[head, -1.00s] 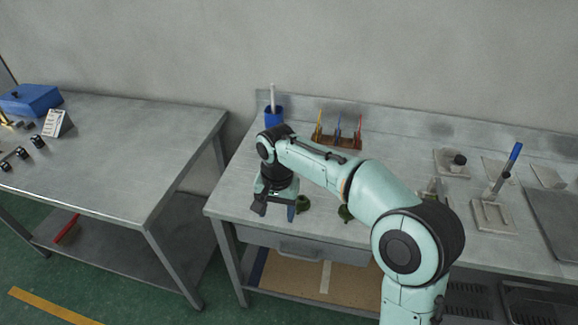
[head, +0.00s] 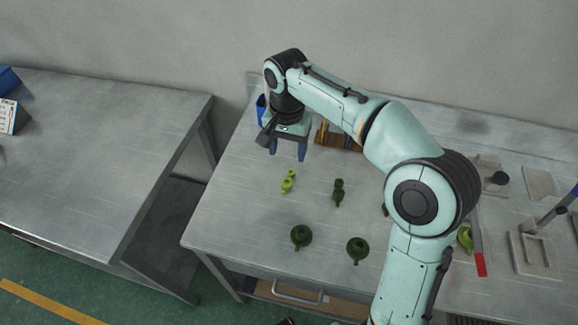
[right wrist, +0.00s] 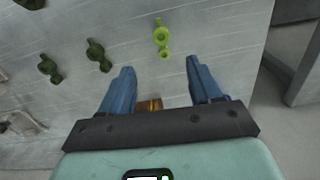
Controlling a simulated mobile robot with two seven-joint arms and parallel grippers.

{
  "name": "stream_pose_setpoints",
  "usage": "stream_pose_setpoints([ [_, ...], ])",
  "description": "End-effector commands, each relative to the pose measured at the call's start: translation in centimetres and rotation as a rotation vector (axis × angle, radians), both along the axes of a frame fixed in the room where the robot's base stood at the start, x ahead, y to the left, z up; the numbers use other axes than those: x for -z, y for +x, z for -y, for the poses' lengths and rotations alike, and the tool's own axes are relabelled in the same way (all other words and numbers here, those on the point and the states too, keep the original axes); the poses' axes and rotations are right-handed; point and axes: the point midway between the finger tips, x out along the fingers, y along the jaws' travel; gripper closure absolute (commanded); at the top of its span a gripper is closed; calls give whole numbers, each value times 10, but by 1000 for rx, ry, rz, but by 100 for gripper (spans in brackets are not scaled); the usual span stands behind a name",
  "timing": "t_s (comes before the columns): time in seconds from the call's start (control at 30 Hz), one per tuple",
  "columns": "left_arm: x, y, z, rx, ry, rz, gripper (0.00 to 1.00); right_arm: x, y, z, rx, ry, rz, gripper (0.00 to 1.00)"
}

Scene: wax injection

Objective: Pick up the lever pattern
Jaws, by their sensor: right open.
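A small bright green piece with rounded lobes in a row (head: 289,181), which looks like the lever pattern, lies flat on the steel bench (head: 232,207). My right gripper (head: 288,151) is open and empty above the bench, just behind that piece, fingers pointing down. In the right wrist view the bright green piece (right wrist: 162,38) lies beyond the gap between the blue fingers (right wrist: 163,78), apart from both. My left gripper is not in view.
A dark green elongated piece (head: 339,192) lies to the right, and two round dark green pieces (head: 301,236) (head: 357,248) lie nearer the front edge. A wooden tool rack (head: 328,138) and blue cup (head: 261,106) stand behind. A separate table (head: 90,150) is at the left.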

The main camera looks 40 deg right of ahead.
Motion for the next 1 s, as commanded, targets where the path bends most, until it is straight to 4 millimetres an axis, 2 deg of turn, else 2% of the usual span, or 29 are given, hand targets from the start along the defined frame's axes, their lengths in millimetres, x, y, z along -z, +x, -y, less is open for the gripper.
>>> stream_pose_setpoints([
  [0.13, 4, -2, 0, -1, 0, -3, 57, 16, -1, 0, 0, 0, -4, 37],
  [0.4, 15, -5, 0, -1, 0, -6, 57, 67, -1, 0, 1, 0, -5, 37],
  [0.67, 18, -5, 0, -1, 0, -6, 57, 87, 0, -1, 0, 0, -3, 37],
  [0.9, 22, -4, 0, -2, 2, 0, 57, 123, 0, -2, -1, 0, -4, 37],
  [1.0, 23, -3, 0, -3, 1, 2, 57, 131, 1, -3, -1, 0, -1, 37],
])
